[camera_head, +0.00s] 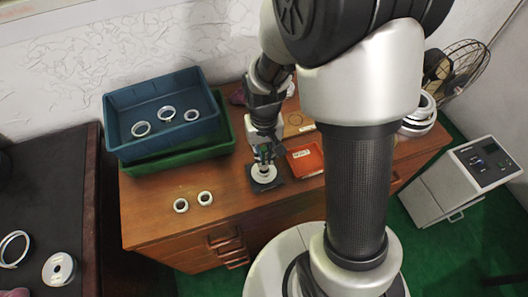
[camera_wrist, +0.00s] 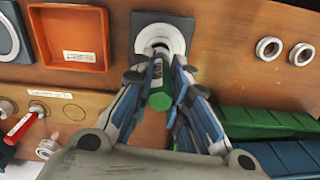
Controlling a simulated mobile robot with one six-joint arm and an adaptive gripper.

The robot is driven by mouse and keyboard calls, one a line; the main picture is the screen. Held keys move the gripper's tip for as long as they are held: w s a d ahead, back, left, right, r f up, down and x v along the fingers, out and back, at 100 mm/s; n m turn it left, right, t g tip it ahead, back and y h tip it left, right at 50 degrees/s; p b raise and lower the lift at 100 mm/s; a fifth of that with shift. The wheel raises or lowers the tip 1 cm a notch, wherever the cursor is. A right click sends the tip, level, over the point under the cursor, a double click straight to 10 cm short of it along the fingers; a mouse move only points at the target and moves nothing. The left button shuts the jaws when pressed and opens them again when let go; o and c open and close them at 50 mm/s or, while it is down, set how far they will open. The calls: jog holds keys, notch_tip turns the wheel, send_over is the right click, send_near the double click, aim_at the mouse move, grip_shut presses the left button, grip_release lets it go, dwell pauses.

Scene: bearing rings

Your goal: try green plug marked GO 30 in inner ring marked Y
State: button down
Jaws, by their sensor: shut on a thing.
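My gripper (camera_wrist: 162,98) is shut on a green plug (camera_wrist: 160,99) in the wrist view; a light label shows on the plug's side, too small to read. A pale ring (camera_wrist: 178,40) with an inner ring around a dark hole lies on a dark square pad (camera_wrist: 140,22), just beyond the plug's far end. The plug's tip overlaps the hole in this view; I cannot tell whether it is in it. In the head view my gripper (camera_head: 264,155) is right above the ring (camera_head: 264,178) on the pad (camera_head: 284,186). The Y mark is not visible.
A red tray (camera_head: 303,172) lies right of the pad. Two small rings (camera_head: 181,205) (camera_head: 205,198) lie left on the wooden cabinet top. A blue crate (camera_head: 112,113) with three rings stands in a green crate (camera_head: 231,137). A board with a red-handled gauge (camera_wrist: 22,125) shows in the wrist view.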

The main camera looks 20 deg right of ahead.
aim_at(264, 148)
jog(key=shift+f, duration=0.1)
jog(key=shift+f+b, duration=1)
jog(key=shift+f, duration=0.25)
jog(key=shift+r, duration=0.2)
jog(key=shift+r+p, duration=2.75)
jog(key=shift+r, duration=0.35)
jog(key=shift+w, duration=0.1)
